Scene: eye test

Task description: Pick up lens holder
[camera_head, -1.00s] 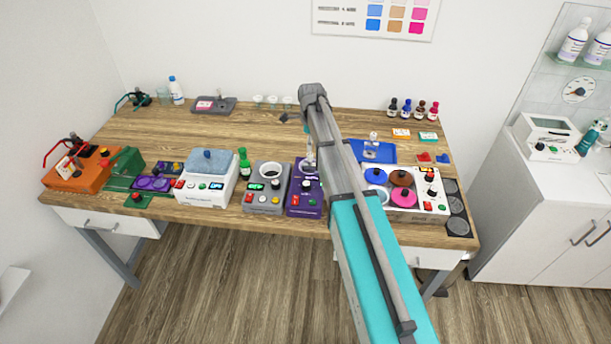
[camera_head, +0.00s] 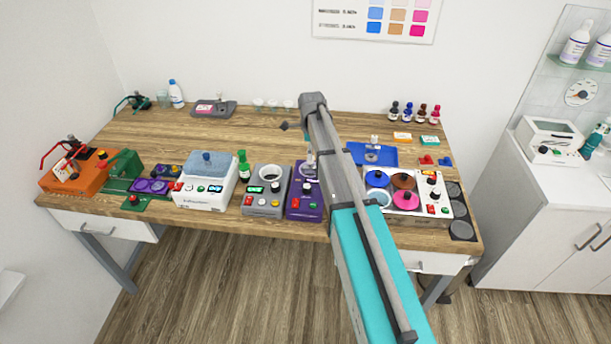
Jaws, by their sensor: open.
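I cannot tell for sure which thing is the lens holder. A blue tray (camera_head: 386,150) to the right of my arm bears a small upright metal-and-white piece (camera_head: 374,140) and a round grey piece, and this may be it. My arm reaches up over the table's middle and hides what lies behind it. My gripper cannot be made out behind the arm. A small dark shape (camera_head: 284,126) shows left of the arm's top; I cannot tell whether it is part of the gripper or a shadow.
A purple device (camera_head: 304,205) and a grey device (camera_head: 264,205) stand left of my arm. A white panel (camera_head: 430,205) with coloured discs is right of it. Several dropper bottles (camera_head: 421,114) and glass cups (camera_head: 258,104) stand behind. The table (camera_head: 200,135) is mostly clear at centre left.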

